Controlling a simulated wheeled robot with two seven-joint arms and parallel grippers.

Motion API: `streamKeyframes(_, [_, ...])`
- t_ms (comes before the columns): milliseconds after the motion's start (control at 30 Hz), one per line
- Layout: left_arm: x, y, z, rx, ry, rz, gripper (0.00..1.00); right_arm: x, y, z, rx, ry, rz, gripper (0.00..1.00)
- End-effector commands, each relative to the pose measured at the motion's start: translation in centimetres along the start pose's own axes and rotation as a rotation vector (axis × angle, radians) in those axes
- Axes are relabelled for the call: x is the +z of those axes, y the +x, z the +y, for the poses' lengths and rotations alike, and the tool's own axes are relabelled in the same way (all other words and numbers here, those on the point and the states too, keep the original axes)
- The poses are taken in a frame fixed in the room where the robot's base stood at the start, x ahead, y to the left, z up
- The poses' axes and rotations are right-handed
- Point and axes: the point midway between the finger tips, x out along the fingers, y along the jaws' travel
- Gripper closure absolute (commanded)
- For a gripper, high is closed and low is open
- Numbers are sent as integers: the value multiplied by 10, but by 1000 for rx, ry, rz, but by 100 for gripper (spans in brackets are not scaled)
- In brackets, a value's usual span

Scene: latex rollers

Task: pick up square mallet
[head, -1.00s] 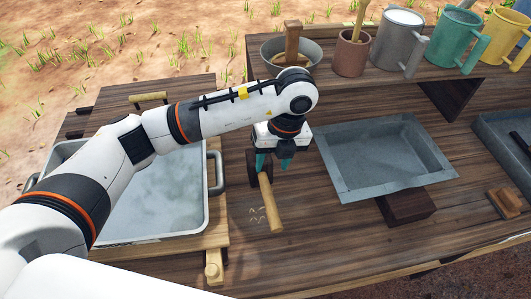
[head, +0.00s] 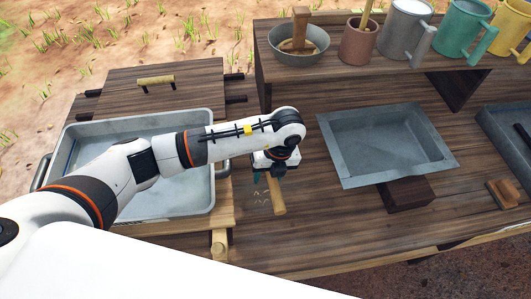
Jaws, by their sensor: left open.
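The square mallet lies on the wooden bench under my left gripper. Its pale wooden handle (head: 278,197) points toward the front of the bench. The mallet's head is hidden behind my left gripper and wrist. My left gripper (head: 266,180) points down over the mallet, with its teal fingertips beside the upper end of the handle. It is open; whether the fingers touch the mallet cannot be told. My right gripper is not in view.
A metal tray (head: 140,212) sits left of the mallet, partly under my left arm. A shelf behind holds a bowl (head: 313,42) and several mugs. Bench in front is clear.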

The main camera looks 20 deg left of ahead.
Motion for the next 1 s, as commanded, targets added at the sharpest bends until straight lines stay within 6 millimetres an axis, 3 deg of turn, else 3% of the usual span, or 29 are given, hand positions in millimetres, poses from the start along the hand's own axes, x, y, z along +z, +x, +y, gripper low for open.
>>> streamKeyframes(167, [0,1,0,0,0,0,52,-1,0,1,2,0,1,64])
streamKeyframes(500, [0,0,0,0,0,0,100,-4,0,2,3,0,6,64])
streamKeyframes(767, [-1,-3,0,3,-1,2,100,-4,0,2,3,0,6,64])
streamKeyframes(1000, [-2,-34,-5,7,0,4,100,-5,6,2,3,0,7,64])
